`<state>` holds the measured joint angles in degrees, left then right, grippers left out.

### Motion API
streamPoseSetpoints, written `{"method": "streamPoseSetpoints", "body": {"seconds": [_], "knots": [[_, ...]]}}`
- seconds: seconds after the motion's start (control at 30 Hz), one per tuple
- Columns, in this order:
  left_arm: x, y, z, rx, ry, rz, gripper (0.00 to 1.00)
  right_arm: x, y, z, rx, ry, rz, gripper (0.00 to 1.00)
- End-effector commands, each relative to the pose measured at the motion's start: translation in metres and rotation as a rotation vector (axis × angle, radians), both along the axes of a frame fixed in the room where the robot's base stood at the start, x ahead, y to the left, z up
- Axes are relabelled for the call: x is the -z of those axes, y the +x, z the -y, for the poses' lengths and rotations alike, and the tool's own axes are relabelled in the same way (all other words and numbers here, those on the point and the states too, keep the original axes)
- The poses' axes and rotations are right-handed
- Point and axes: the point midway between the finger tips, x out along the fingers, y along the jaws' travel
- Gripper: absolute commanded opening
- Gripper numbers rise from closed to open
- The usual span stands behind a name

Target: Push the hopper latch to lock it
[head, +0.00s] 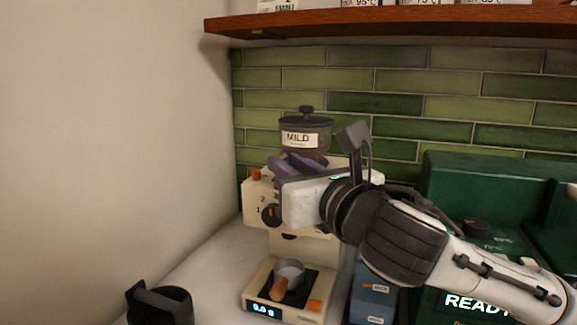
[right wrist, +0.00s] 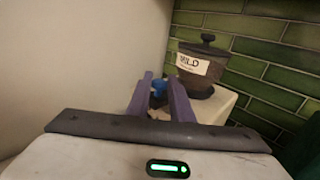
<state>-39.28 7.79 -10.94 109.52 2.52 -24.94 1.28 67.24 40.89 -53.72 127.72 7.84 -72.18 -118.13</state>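The dark hopper (head: 306,138) with a "MILD" label and knobbed lid sits on top of the cream grinder (head: 258,192). It also shows in the right wrist view (right wrist: 203,70). A small blue part (right wrist: 158,88), which looks like the hopper latch, shows between my right gripper's fingers, left of the hopper. My right gripper (head: 292,163) is at the grinder's top, in front of the hopper's base. In the right wrist view its two purple fingers (right wrist: 159,98) stand a little apart; I cannot tell whether they touch the blue part. My left gripper is out of view.
A portafilter with a wooden handle (head: 280,287) rests on the grinder's scale base, which reads "0.0 g". A black container (head: 160,304) stands at front left. A green machine (head: 450,185) and a blue box (head: 373,297) are at right. A wooden shelf (head: 400,21) hangs above.

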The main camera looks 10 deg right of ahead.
Motion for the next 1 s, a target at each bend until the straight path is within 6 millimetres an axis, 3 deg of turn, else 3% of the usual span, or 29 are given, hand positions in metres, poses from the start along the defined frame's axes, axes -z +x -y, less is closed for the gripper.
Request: {"method": "streamPoseSetpoints", "body": {"seconds": [0.2, 0.43, 0.7, 0.73, 0.8, 1.0], "knots": [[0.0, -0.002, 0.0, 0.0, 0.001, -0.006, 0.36, 0.0, 0.001, 0.001, 0.001, 0.0, -0.001, 0.0], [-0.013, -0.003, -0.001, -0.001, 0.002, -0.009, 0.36, -0.001, 0.021, 0.015, 0.002, 0.0, -0.002, 0.0], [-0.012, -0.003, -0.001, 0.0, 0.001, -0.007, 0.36, -0.001, 0.023, 0.016, 0.004, 0.0, 0.002, 0.0], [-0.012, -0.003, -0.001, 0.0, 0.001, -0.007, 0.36, -0.001, 0.023, 0.016, 0.004, 0.0, 0.002, 0.24], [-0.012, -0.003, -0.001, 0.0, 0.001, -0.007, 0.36, -0.001, 0.022, 0.016, 0.004, 0.0, 0.002, 0.36], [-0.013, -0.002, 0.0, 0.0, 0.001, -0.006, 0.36, 0.0, 0.022, 0.015, 0.001, 0.0, 0.001, 0.36]]}}
